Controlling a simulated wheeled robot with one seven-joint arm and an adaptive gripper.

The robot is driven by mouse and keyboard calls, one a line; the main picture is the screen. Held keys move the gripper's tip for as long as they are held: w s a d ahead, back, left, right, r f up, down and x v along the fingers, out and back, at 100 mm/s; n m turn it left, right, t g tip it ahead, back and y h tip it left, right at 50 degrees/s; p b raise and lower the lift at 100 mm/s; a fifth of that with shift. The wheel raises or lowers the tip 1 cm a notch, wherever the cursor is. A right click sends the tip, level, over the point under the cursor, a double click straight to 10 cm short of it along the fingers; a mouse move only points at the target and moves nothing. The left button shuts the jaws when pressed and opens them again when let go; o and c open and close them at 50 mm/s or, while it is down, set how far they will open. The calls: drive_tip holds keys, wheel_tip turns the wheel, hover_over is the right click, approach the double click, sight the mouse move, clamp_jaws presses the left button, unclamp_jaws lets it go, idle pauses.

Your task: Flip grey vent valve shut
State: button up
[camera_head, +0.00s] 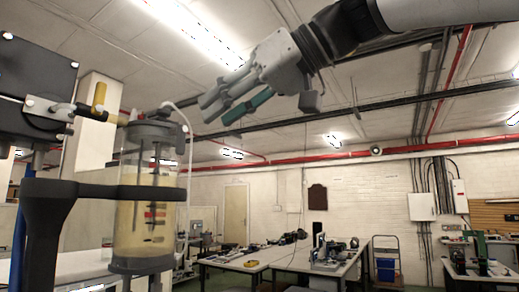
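A clear cylinder (126,217) with yellowish liquid stands upright at left, held in a dark ring clamp (75,192). Its grey lid (150,130) carries small fittings. A small grey fitting (165,109) on top may be the vent valve; its lever position is too small to tell. A yellow handle (99,95) is on the piping left of the lid. My gripper (216,108) is up and to the right of the lid, apart from it, fingers pointing left and slightly down. A teal strip shows along its lower side. The finger gap is not clear from this side.
A dark box (35,75) with white fittings is at upper left, beside the cylinder. A thin pale tube (188,135) curves up from the lid on its right. Work tables (290,262) stand far behind. The space between my gripper and the lid looks clear apart from the tube.

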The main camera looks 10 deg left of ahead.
drive_tip(key=shift+v, duration=1.4)
drive_tip(key=w+d+f+m+t+h, duration=0.15)
drive_tip(key=d+f+m+h, duration=0.45)
drive_tip(key=f, duration=0.6)
drive_tip(key=s+d+f+m+h, duration=0.2)
drive_tip(key=s+d+f, duration=0.2)
drive_tip(key=d+f, duration=0.3)
drive_tip(key=s+d+f+m+g+h, duration=0.1)
drive_tip(key=s+d+f, duration=0.4)
drive_tip(key=f, duration=1.1)
drive_tip(key=s+d+f+m+h, duration=0.3)
drive_tip(key=s+d+f+m, duration=0.1)
drive_tip(key=d+f, duration=0.6)
drive_tip(key=shift+s+f+h, duration=0.15)
drive_tip(key=shift+f+h, duration=0.15)
drive_tip(key=shift+f, duration=0.5)
